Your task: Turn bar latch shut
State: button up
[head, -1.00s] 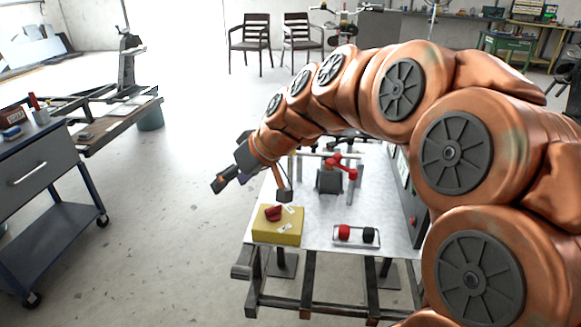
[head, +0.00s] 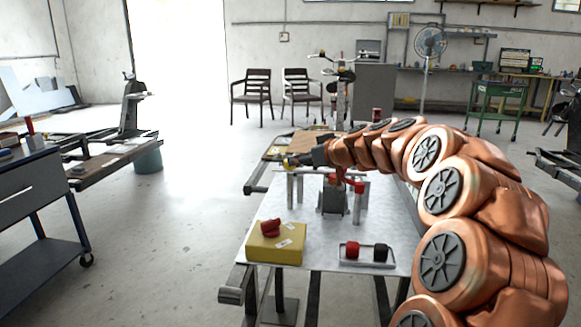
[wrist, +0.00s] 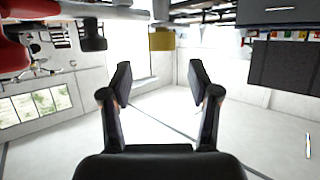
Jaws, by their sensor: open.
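A dark grey block (head: 333,200) stands on the metal worktable (head: 225,265), with a red handle piece (head: 359,187) beside it and upright metal posts (head: 290,190) to its left. This may be the bar latch, but my arm partly covers it and I cannot tell its position. My gripper (head: 290,162) is at the end of my arm, above the back left part of the table, near the tops of the posts. In the wrist view my gripper (wrist: 160,85) is open, with nothing between its fingers.
A yellow box (head: 274,247) with a red knob (head: 270,228) sits at the table's front left. A small frame (head: 367,263) with red and black knobs is at the front right. A brown board (head: 283,148) lies behind.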

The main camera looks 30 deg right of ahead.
jog(key=shift+b+x, duration=0.7)
jog(key=shift+x, duration=2.55)
jog(key=shift+a, duration=0.1)
grip_shut()
